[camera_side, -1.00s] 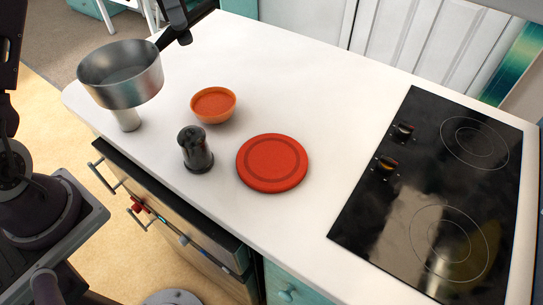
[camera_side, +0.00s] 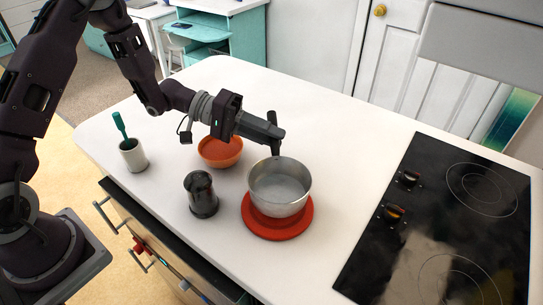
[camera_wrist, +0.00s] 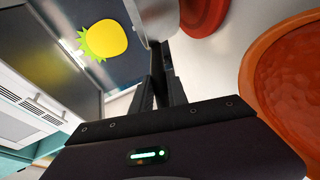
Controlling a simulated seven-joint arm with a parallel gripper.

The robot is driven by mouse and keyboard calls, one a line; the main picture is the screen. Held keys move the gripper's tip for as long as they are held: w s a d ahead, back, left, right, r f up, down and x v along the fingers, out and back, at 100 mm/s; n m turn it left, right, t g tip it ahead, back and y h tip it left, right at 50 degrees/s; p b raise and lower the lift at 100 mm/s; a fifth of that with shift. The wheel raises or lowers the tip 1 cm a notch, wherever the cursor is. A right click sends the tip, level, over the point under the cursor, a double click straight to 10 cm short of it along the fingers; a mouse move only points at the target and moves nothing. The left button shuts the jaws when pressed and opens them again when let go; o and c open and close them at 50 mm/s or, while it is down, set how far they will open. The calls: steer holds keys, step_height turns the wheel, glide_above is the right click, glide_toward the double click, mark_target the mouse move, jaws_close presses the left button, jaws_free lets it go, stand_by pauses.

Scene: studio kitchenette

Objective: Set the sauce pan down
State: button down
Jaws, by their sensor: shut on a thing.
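The sauce pan (camera_side: 280,190) is a round silver metal pan. In the side view it is upright over the red round trivet (camera_side: 262,226), overlapping its middle; I cannot tell whether its base touches. In the wrist view, my fingers (camera_wrist: 160,88) reach toward the pan's silver wall (camera_wrist: 153,20). The trivet (camera_wrist: 203,14) shows beside the pan there.
The orange bowl (camera_side: 220,150) stands close behind-left of the pan, under my wrist. A dark shaker (camera_side: 202,196) is left of the trivet. The black cooktop (camera_side: 440,235) is right, with clear counter between.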

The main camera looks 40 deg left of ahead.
step_height(320, 180, down, 3)
steer(key=shift+f, duration=0.1)
steer(key=c, duration=1.3)
jaws_free()
